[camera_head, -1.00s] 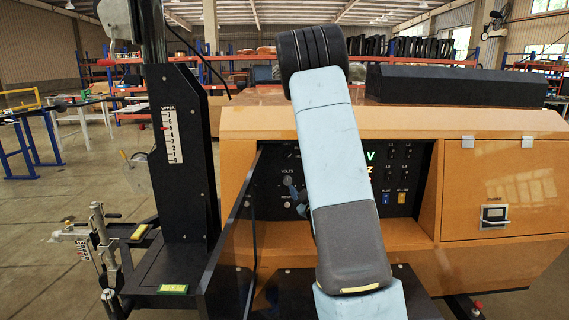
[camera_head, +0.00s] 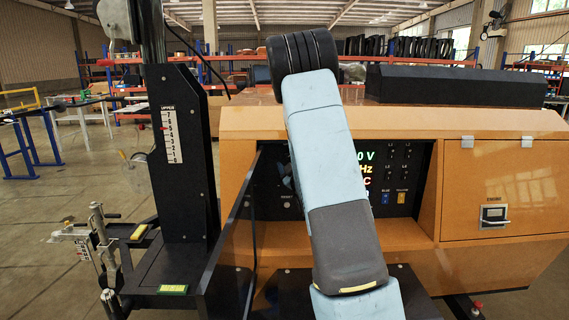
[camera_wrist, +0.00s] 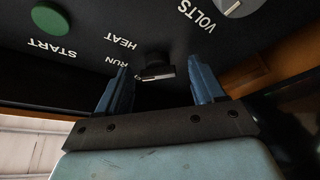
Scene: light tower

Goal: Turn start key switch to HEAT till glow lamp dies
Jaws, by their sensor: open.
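The dark start key switch (camera_wrist: 155,73) shows in the wrist view on the black panel, beside the white HEAT and RUN labels. My gripper (camera_wrist: 157,64) is open, with one blue finger on each side of the switch in the picture; I cannot tell whether either finger touches it. In the head view my arm hides the gripper and the switch. I cannot make out the glow lamp in either view.
A green START button (camera_wrist: 48,18) and a grey VOLTS knob (camera_wrist: 234,7) flank the switch. The orange cabinet (camera_head: 492,192) holds the recessed panel, with a lit readout (camera_head: 366,168). A black open door (camera_head: 232,240) stands at the panel's left.

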